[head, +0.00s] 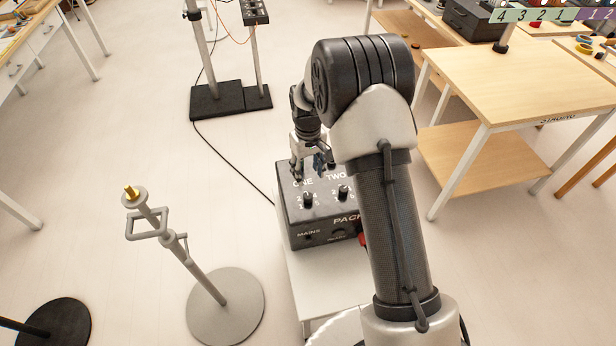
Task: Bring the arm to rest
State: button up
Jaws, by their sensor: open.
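My arm rises from the bottom right of the head view and bends over at the top, with its end hanging down. My gripper (311,168) is open and points down over the back of a dark control box (318,215). The box has knobs and the labels ONE, TWO and MAINS. I cannot tell whether the fingertips touch the box or hang above it. My arm hides the right part of the box. No object shows between the fingers.
The box stands on a small white table (325,280). A grey stand with a round base (226,306) is to the left. A black-based stand (230,98) with a cable is behind. A wooden table (520,85) is at the right.

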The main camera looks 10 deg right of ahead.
dwell(0.5)
jog(key=s+r+t, duration=0.1)
jog(key=s+r, duration=0.3)
jog(key=r, duration=0.4)
jog(key=s+r+m+t, duration=0.1)
jog(key=s+r, duration=0.4)
jog(key=r, duration=0.2)
jog(key=s+r, duration=0.4)
jog(key=r, duration=0.4)
jog(key=s+r+m+t, duration=0.2)
jog(key=s+r, duration=0.2)
jog(key=s, duration=1.6)
jog(key=shift+s+t, duration=0.15)
jog(key=shift+t, duration=0.15)
jog(key=shift+r, duration=0.1)
